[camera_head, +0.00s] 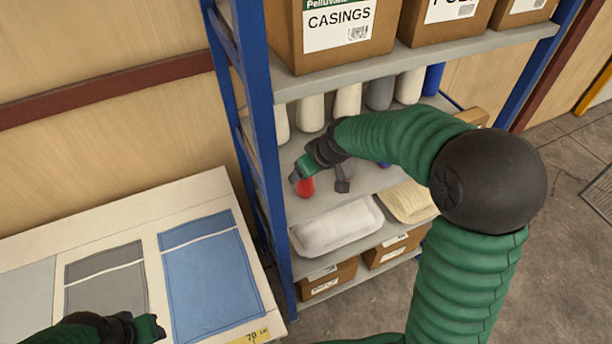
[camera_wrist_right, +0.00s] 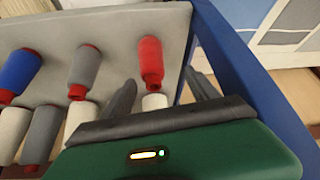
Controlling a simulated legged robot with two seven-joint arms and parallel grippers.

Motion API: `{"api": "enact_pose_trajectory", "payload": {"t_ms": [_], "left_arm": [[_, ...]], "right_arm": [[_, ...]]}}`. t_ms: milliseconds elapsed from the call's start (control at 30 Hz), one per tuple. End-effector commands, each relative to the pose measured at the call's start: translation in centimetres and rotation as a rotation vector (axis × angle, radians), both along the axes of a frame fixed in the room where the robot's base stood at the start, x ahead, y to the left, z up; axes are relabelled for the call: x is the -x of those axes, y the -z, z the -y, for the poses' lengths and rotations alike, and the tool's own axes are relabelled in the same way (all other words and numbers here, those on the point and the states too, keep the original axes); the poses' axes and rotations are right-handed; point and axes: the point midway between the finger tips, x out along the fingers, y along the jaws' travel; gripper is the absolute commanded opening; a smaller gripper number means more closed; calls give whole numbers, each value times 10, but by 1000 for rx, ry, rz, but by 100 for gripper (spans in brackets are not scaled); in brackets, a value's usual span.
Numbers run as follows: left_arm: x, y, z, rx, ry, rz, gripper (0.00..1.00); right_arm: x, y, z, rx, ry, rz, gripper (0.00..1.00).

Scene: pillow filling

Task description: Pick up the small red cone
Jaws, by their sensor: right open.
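The small red cone (camera_head: 305,187) is on the middle shelf near the blue post, partly hidden by my right gripper (camera_head: 298,177). In the right wrist view the red cone (camera_wrist_right: 151,58) shows whole, with a narrower lower end. My right gripper (camera_wrist_right: 160,77) is open there, its two dark fingers apart. The cone's narrow end appears in the gap between the fingertips; I cannot tell whether they touch it. My left gripper (camera_head: 150,328) is over the table at the lower left, and its jaw state is unclear.
In the right wrist view, a grey cone (camera_wrist_right: 85,65), a blue cone (camera_wrist_right: 20,70) and white cones (camera_wrist_right: 155,102) stand nearby. The blue shelf post (camera_head: 262,150) is close to my right gripper. Boxes (camera_head: 335,25) stand on the shelf above.

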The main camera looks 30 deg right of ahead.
Motion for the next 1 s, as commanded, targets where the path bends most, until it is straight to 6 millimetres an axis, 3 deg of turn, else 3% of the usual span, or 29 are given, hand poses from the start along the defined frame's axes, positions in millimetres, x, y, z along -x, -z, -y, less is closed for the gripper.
{"api": "enact_pose_trajectory", "payload": {"t_ms": [100, 267, 400, 533, 767, 1000], "left_arm": [[0, -7, 0, 0, -1, 0, 36], [0, -14, 0, 0, 0, 0, 36], [0, -31, 0, 0, 0, 0, 36], [0, -35, 1, 0, 1, 0, 36], [0, -34, 1, 0, 1, 0, 36], [0, -34, 1, 0, 0, 0, 36]], "right_arm": [[-11, 22, 6, -7, 2, -6, 69], [-18, 38, 15, -14, 5, -7, 69], [-29, 59, 16, -19, 6, -10, 69], [-41, 79, 16, -17, 7, -8, 69], [-43, 83, 15, -14, 7, -5, 69], [-42, 82, 14, -12, 6, -4, 40]]}}
